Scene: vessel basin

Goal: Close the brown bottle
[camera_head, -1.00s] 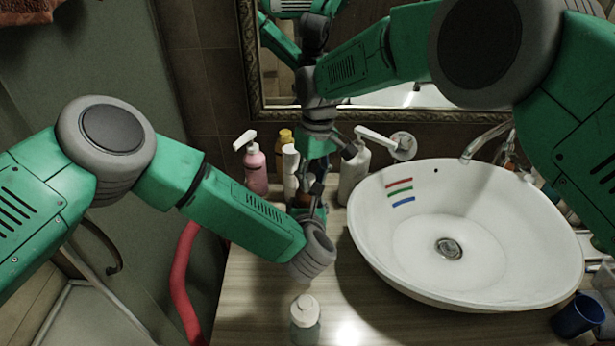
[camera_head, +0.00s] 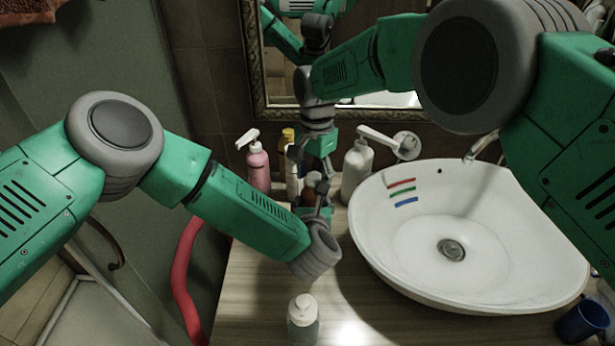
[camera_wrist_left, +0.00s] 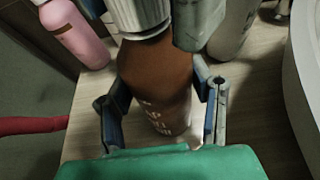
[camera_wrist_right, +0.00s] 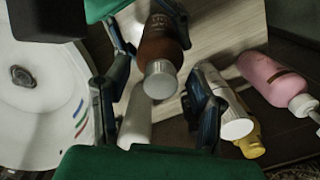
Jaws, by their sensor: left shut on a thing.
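The brown bottle (camera_wrist_left: 158,75) stands upright in the left wrist view, with a ridged pale cap (camera_wrist_left: 138,14) on top of its neck. I cannot tell how tight the cap sits. My left gripper (camera_wrist_left: 160,100) is shut around the bottle's body; it is partly hidden in the head view (camera_head: 318,210). My right gripper (camera_head: 318,158) is above the bottle, pointing down. In the right wrist view the round grey cap (camera_wrist_right: 160,80) lies between the spread fingers of my right gripper (camera_wrist_right: 158,75), with gaps on both sides.
A pink pump bottle (camera_head: 258,167), a yellow bottle (camera_head: 287,138) and a white pump bottle (camera_head: 355,170) stand close by at the back. The white basin (camera_head: 410,245) is to the right. The counter (camera_head: 260,290) is clear front left.

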